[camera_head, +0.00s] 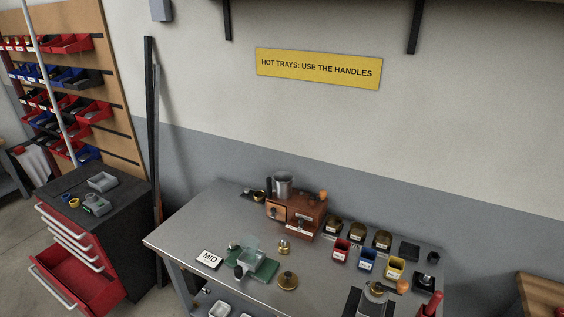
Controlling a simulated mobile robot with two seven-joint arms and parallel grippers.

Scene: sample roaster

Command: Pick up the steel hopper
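A steel-grey, open-topped cylinder (282,187), which looks like the steel hopper, stands upright on or just behind the brown roaster box (296,214) at the back of the grey table. Its lower end is partly hidden, so I cannot tell how it is seated. Neither of my grippers shows in the head view, and nothing is seen holding the cylinder.
The grey table (190,236) has a bare left end. A green-based device (262,270), a "MID" card (209,260), brass pieces and red (341,255), blue and yellow bins stand around the roaster. A tool cabinet (127,225) with an open red drawer is left.

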